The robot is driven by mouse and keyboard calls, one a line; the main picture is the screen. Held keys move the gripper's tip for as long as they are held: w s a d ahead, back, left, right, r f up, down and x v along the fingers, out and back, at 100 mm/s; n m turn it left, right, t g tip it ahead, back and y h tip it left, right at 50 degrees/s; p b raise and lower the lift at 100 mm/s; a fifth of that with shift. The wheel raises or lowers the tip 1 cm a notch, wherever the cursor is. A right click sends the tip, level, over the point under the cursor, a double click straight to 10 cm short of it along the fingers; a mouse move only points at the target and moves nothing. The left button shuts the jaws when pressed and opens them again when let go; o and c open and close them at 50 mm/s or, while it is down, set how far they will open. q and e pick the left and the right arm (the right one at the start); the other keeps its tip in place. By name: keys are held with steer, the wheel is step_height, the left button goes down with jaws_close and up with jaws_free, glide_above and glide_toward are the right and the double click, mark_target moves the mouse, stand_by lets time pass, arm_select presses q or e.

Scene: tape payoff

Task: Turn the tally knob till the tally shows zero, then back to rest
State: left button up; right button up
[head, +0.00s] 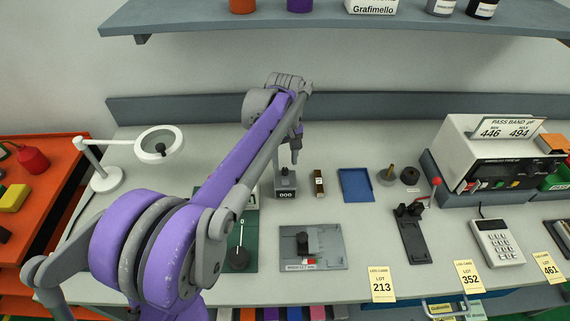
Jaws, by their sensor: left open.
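The tally is a small grey box (286,188) on the bench near the middle of the head view. Its dark front window seems to read 000, though the digits are very small. A knob (284,173) sits on its top. My left arm, purple and grey, reaches in from the lower left and bends down. Its gripper (295,157) points downward just above and slightly behind the tally, apart from the knob as far as I can tell. The gripper is open and holds nothing visible. My right gripper is not in view.
A dark brown block (319,183) stands close right of the tally, with a blue tray (356,185) beyond. A grey plate fixture (313,248) lies in front. A green panel with a dial (241,240) is partly behind my arm. A shelf (340,20) overhangs the back.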

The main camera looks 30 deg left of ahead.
mark_target(285, 169)
arm_select(q)
step_height(285, 169, up, 8)
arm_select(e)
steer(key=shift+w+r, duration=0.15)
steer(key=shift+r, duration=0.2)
arm_select(q)
steer(key=shift+s, duration=0.1)
stand_by(0.3)
